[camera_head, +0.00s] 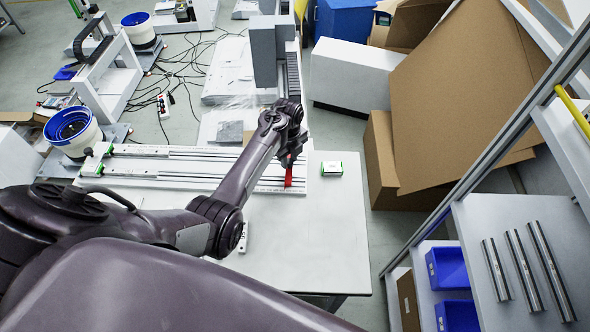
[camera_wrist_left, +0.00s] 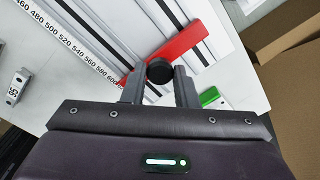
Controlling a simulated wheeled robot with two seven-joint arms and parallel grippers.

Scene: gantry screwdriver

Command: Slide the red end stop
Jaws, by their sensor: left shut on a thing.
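The red end stop (camera_head: 288,178) sits on the white slotted rail (camera_head: 160,170) near its right end in the head view. In the left wrist view the red end stop (camera_wrist_left: 190,44) lies across the rail, with a round black knob (camera_wrist_left: 160,71) on its near side. My left gripper (camera_head: 290,158) comes down over the end stop. In the wrist view the two fingers of my left gripper (camera_wrist_left: 160,82) are on either side of the black knob and shut on it. A printed scale (camera_wrist_left: 85,50) runs along the rail. My right gripper is not in view.
A small green and white block (camera_head: 332,168) stands on the table (camera_head: 310,240) right of the rail. A small numbered part (camera_head: 243,238) lies in front of it. Cardboard boxes (camera_head: 385,160) stand right of the table. A shelf (camera_head: 530,215) with metal rods is at the far right.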

